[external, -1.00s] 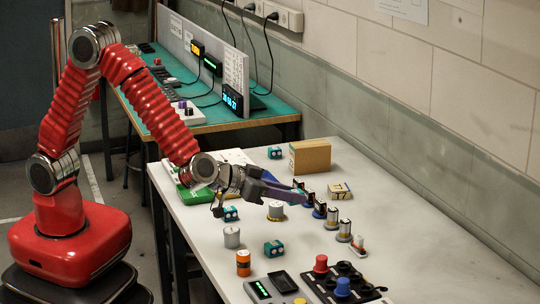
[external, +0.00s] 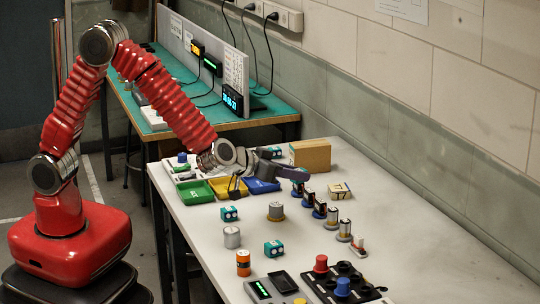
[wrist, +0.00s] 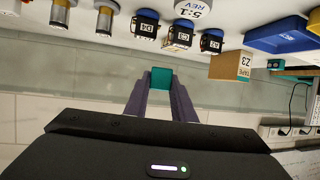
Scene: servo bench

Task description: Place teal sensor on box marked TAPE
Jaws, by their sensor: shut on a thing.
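My gripper (external: 297,173) is above the table, just in front of the tan cardboard box (external: 311,155) in the external view. In the wrist view, my gripper (wrist: 160,92) is shut on a small teal sensor (wrist: 161,79) between its two purple-grey fingers. In the external view I cannot make out the held sensor clearly. The box shows in the wrist view (wrist: 230,65) with the label TAPE Z3, up and to the right of the fingers. The held sensor is apart from the box.
Other teal sensors stand on the table, one front left (external: 229,213), one nearer the front (external: 274,249), one beside the box (wrist: 275,64). Yellow (external: 226,187) and blue bins lie left. The wall is behind.

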